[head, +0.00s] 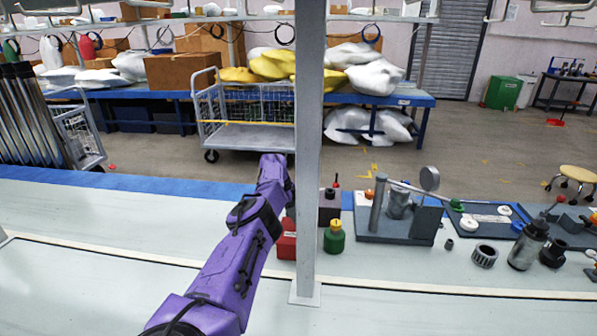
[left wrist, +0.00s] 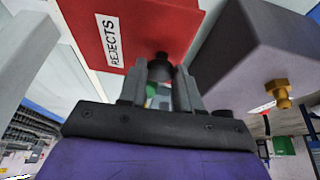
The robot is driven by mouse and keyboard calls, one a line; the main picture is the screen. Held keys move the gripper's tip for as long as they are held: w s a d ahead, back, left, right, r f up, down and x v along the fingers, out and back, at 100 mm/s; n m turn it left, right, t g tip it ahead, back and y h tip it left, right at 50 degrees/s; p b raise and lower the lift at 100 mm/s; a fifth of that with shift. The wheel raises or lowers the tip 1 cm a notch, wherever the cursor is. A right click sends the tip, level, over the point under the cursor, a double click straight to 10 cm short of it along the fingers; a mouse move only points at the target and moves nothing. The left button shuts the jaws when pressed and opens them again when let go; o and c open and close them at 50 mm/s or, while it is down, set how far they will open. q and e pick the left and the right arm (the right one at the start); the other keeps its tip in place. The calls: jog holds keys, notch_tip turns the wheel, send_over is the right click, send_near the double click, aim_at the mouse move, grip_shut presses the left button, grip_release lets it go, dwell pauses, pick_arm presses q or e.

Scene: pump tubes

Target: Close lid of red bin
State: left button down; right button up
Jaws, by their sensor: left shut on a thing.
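The red bin (head: 286,241) sits on the bench, partly hidden behind my left arm and the grey post in the head view. In the left wrist view, its red face (left wrist: 130,28) has a white "REJECTS" label. A dark round knob (left wrist: 160,66) is at the edge of that red face. My left gripper (left wrist: 161,80) is shut on the knob, with a finger on each side. In the head view the fingers are hidden. How far the lid stands open cannot be told. My right gripper is not in view.
The grey post (head: 309,150) stands right beside my left arm. A dark box (head: 329,208) and a green bottle (head: 334,240) stand right of the post. Pump parts on a blue-grey plate (head: 400,228) lie further right. The bench left of my arm is clear.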

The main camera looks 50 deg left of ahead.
pick_arm(q)
jog(key=c, duration=0.8)
grip_release()
jog(key=shift+a+f, duration=0.1)
jog(key=shift+f, duration=0.05)
jog(key=v, duration=1)
jog(key=shift+r+p, duration=0.3)
jog(key=shift+p, duration=0.1)
